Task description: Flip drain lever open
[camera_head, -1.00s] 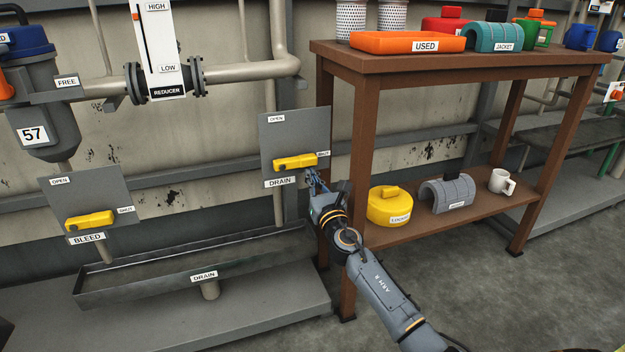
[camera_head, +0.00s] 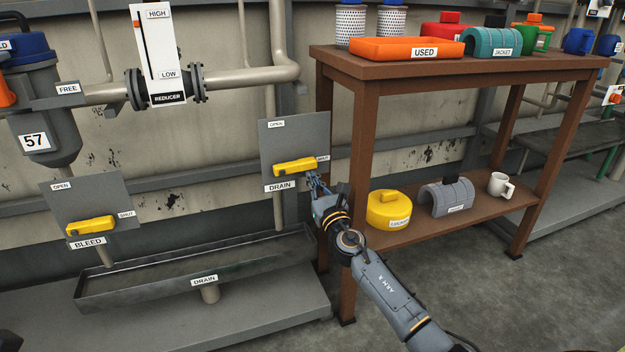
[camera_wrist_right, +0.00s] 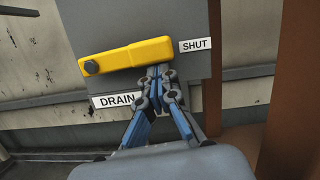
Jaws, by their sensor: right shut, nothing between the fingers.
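The yellow drain lever (camera_head: 295,166) lies nearly level across its grey panel (camera_head: 310,135), with its free end toward the SHUT label on the right. The OPEN label (camera_head: 276,124) is at the panel's upper left. In the right wrist view the drain lever (camera_wrist_right: 128,55) has its dark pivot at the left end. My right gripper (camera_head: 316,178) is shut and empty, with its fingertips just below the lever's right end. In the wrist view the fingertips (camera_wrist_right: 158,72) meet the lever's lower edge; whether they touch cannot be told. My left gripper is not in view.
A wooden shelf table (camera_head: 370,66) stands right of the panel, its leg close to my right arm. A long drain trough (camera_head: 130,291) lies below. A similar yellow bleed lever (camera_head: 90,225) is at the left.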

